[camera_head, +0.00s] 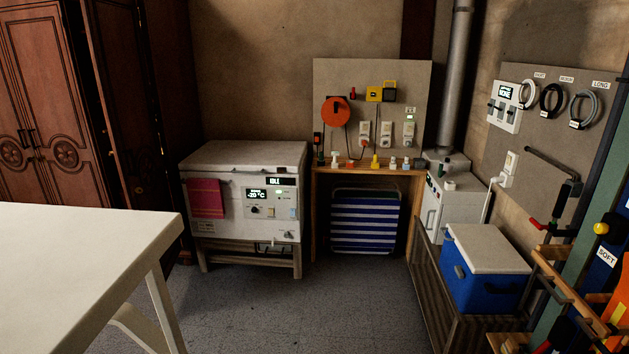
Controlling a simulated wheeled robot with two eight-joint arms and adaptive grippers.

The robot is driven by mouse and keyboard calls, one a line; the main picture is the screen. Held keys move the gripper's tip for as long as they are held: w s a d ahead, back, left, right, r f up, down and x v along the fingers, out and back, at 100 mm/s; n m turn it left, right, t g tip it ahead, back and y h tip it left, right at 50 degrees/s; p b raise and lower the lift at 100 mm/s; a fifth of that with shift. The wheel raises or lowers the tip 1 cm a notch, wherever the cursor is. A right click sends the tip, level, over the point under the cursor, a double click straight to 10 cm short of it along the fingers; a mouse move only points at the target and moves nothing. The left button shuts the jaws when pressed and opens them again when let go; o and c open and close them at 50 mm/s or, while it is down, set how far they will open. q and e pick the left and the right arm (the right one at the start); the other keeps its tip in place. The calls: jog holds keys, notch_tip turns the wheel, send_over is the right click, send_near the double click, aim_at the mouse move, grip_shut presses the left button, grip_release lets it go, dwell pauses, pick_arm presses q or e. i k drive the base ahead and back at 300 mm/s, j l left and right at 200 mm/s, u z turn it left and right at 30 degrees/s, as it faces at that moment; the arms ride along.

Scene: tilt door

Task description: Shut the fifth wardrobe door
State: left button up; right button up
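A dark reddish-brown wooden wardrobe (40,110) with carved panels stands along the left side. Two of its doors at the far left look shut, with dark handles where they meet. To their right a darker door panel (122,100) stands at an angle to the front, seen nearly edge-on, and appears open. I cannot tell which door is the fifth from this view. Neither of my grippers shows in the head view.
A white table (80,265) fills the lower left, in front of the wardrobe. A white chest freezer (245,190) stands right of the wardrobe. A blue cooler (485,275) and a rack stand at right. Grey floor (290,310) is clear in the middle.

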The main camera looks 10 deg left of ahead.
aim_at(112, 26)
jog(key=i+l+u, duration=0.1)
jog(key=i+u, duration=0.35)
jog(key=i+l+u, duration=0.4)
jog(key=i, duration=0.25)
jog(key=i+l+u, duration=1.3)
jog(key=l, duration=0.5)
jog(key=k+j, duration=0.05)
jog(key=k, duration=0.05)
